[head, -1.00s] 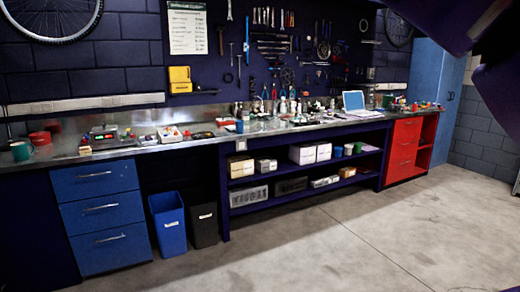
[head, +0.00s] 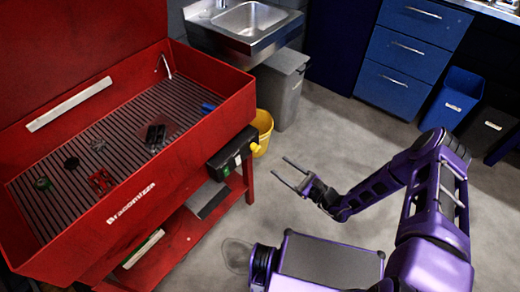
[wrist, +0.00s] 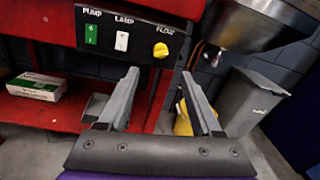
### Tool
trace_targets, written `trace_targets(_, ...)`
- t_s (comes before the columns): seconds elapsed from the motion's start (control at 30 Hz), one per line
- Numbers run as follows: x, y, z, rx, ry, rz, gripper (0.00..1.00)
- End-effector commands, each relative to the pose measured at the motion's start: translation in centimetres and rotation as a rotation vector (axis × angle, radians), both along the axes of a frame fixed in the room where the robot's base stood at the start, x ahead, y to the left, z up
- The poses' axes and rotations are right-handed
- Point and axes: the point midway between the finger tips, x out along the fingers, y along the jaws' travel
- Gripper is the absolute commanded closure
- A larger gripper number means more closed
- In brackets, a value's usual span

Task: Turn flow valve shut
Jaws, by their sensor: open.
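The flow valve is a yellow knob (wrist: 161,50) under the label FLOW, at the right end of a black control panel (wrist: 118,36) in the wrist view. In the head view the knob (head: 256,149) sticks out from the right end of the panel (head: 226,158) on the red parts washer (head: 185,148). My gripper (head: 279,164) is open and empty, a short way to the right of the knob and apart from it. In the wrist view my gripper (wrist: 160,73) has its fingertips apart, with the knob just above the gap between them.
A green PUMP switch (wrist: 91,33) and a white LAMP switch (wrist: 121,40) sit left of the knob. A yellow bucket (head: 263,130), a grey bin (head: 284,90) and a steel sink (head: 246,20) stand behind. The floor around my arm is clear.

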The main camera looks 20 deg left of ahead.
Motion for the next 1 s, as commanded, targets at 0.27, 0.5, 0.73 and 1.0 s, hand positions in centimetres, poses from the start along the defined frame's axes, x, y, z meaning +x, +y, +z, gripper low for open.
trace_targets(0.27,2.6,5.7,-0.2,-0.001,-0.002,0.004,0.34)
trace_targets(0.5,4.3,9.0,-0.1,-0.002,-0.002,0.002,0.34)
trace_targets(0.73,4.9,10.1,-0.1,-0.001,0.000,0.000,0.34)
trace_targets(1.0,4.9,10.1,-0.1,-0.001,0.000,0.000,0.41)
